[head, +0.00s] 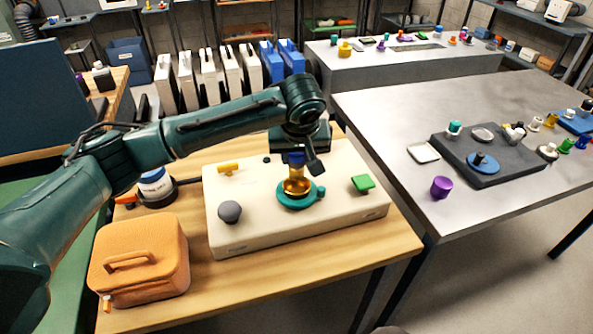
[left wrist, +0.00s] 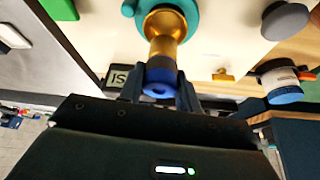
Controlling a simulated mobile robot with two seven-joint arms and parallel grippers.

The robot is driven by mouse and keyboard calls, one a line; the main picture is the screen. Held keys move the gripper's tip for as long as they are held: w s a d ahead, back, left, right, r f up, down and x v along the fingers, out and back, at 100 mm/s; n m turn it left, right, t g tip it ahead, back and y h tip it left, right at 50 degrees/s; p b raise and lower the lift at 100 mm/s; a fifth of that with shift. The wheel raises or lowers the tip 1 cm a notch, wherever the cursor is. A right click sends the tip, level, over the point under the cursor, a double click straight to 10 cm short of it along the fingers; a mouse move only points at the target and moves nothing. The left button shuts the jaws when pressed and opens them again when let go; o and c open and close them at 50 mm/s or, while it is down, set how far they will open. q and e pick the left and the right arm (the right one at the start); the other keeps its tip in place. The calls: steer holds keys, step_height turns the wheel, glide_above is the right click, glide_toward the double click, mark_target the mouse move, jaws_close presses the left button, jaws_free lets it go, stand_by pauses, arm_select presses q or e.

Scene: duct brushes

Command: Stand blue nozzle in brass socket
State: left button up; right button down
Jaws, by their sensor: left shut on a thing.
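The blue nozzle (head: 296,157) is held upright between the fingers of my left gripper (head: 299,158). It is in line with the brass socket (head: 297,184), which stands in a teal ring (head: 315,197) on a cream box. In the left wrist view the shut fingers hold the blue nozzle (left wrist: 160,77), and the brass (left wrist: 164,30) meets its far end with no gap visible. I cannot tell how deep the nozzle sits. My left gripper partly hides the nozzle's top. My right gripper is not in view.
The cream box (head: 250,232) also carries a grey knob (head: 230,211), a yellow handle (head: 229,168) and a green block (head: 362,183). An orange case (head: 140,262) stands at front left. A metal table (head: 400,115) with a dark tray (head: 505,168) is at right.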

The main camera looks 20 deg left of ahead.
mark_target(297, 168)
arm_select(q)
steer(key=shift+f, duration=2.15)
steer(key=shift+f, duration=0.3)
steer(key=o, duration=1)
steer(key=shift+r, duration=0.1)
steer(key=shift+r, duration=0.4)
steer(key=v, duration=1.1)
steer(key=shift+s+d+r, duration=0.1)
steer(key=shift+s+r, duration=0.05)
steer(key=shift+r, duration=0.1)
